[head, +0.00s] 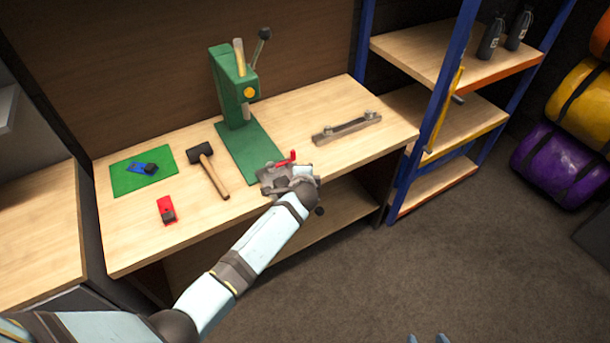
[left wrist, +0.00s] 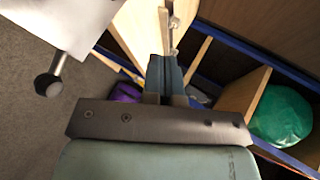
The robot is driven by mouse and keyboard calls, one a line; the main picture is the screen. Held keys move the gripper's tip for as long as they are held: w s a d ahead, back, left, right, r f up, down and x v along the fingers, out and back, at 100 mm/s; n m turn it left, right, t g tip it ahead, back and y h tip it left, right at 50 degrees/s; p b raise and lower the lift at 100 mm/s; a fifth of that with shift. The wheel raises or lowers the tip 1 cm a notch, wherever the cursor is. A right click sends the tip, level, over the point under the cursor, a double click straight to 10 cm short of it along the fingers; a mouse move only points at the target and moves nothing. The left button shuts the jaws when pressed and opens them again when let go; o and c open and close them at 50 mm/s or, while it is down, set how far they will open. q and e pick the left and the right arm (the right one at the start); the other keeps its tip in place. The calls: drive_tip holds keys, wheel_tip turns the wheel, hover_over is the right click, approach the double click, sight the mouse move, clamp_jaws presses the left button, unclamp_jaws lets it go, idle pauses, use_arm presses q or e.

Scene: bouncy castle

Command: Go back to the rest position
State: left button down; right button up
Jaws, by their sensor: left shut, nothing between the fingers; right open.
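My left arm (head: 255,235) reaches in from the lower left of the head view. Its wrist is over the front edge of the wooden bench (head: 300,105), and its fingers are hidden there. In the left wrist view my left gripper (left wrist: 165,76) is shut and empty, with its blue-grey fingers together. Of my right gripper (head: 427,339), only two separated fingertips show at the bottom edge of the head view, over the floor; it is open and empty. A small red lever (head: 285,161) shows just beyond my left wrist; what it belongs to is partly hidden.
On the bench are a green press (head: 233,90), a black-headed mallet (head: 208,168), a metal bar (head: 347,128), a green mat (head: 128,175) with a blue tool, and a red tool (head: 166,210). A blue-framed shelf (head: 430,50) stands right. Carpet (head: 440,260) is clear in front.

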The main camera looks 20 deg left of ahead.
use_arm(q)
drive_tip(key=s+f+n+g+h, duration=0.1)
drive_tip(key=s+f+n+h, duration=0.2)
drive_tip(key=s, duration=0.7)
drive_tip(key=s+f+n+h, duration=0.1)
drive_tip(key=s+f+n, duration=0.25)
drive_tip(key=s, duration=0.65)
drive_tip(key=s+a+r+n+h, duration=0.2)
drive_tip(key=s+n, duration=0.4)
drive_tip(key=s, duration=1.1)
drive_tip(key=shift+a+r, duration=0.2)
drive_tip(key=shift+a, duration=0.35)
use_arm(e)
drive_tip(key=shift+s+d, duration=0.2)
drive_tip(key=shift+d, duration=0.05)
drive_tip(key=shift+r, duration=0.1)
use_arm(q)
drive_tip(key=shift+s, duration=0.1)
